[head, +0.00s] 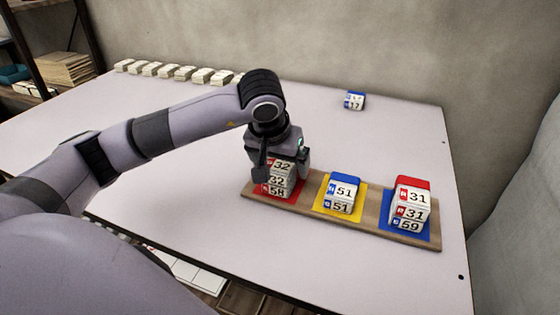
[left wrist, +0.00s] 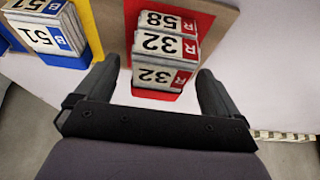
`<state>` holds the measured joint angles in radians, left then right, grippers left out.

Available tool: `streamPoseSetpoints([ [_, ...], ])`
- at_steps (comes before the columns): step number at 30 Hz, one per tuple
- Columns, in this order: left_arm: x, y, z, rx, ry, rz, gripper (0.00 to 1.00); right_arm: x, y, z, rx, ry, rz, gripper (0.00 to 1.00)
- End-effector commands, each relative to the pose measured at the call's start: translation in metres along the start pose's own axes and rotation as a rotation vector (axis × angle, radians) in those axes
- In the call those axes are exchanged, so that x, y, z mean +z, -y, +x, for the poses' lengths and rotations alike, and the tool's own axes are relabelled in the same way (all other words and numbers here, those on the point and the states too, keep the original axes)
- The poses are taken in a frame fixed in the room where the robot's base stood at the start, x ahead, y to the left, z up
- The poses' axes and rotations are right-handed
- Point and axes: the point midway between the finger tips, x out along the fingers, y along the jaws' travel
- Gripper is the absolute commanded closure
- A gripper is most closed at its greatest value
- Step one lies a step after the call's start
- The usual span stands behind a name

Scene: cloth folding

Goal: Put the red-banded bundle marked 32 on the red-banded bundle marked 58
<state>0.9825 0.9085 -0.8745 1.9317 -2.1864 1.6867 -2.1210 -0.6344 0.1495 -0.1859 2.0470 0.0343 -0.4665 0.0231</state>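The red-banded bundle marked 32 (head: 283,166) rests on the red-banded bundle marked 58 (head: 277,191), stacked on the red square (head: 293,198) of a wooden board. In the left wrist view the bundle marked 32 (left wrist: 160,44) and the bundle marked 58 (left wrist: 165,21) also show as one stack. My left gripper (head: 278,165) is over the stack and hides part of it in the head view. In the left wrist view my left gripper (left wrist: 160,72) has its fingers spread, with gaps on both sides of the bundle. My right gripper is not in view.
The wooden board (head: 310,212) also has bundles marked 51 (head: 342,192) on a yellow square and red-topped bundles marked 31 (head: 411,197) over 59 on a blue square. A blue-banded bundle (head: 355,100) and a row of white bundles (head: 175,72) lie farther back. The middle table is clear.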

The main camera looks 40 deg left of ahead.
Motion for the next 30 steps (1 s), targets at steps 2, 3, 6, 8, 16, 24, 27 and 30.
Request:
streamPoseSetpoints([
  [2,0.0,0.0,0.0,0.0,0.0,0.0,0.05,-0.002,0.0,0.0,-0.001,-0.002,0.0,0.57],
  [3,0.0,0.0,0.0,0.0,0.0,0.0,0.05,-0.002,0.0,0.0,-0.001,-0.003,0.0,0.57],
  [6,0.0,0.0,0.0,0.0,0.0,0.0,0.05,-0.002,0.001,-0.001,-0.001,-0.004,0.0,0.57],
  [8,0.0,0.0,-0.001,0.0,0.0,0.0,0.05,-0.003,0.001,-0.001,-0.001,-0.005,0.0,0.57],
  [16,-0.003,0.0,-0.035,0.002,-0.005,0.001,0.05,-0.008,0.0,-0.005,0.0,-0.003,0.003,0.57],
  [24,-0.003,0.0,-0.093,0.001,-0.004,0.001,0.05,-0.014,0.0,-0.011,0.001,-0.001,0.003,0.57],
  [27,-0.003,0.0,-0.108,0.001,-0.003,0.0,0.05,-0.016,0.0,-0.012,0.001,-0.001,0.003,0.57],
  [30,-0.002,0.0,-0.118,0.001,-0.002,0.0,0.05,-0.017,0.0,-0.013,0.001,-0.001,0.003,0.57],
])
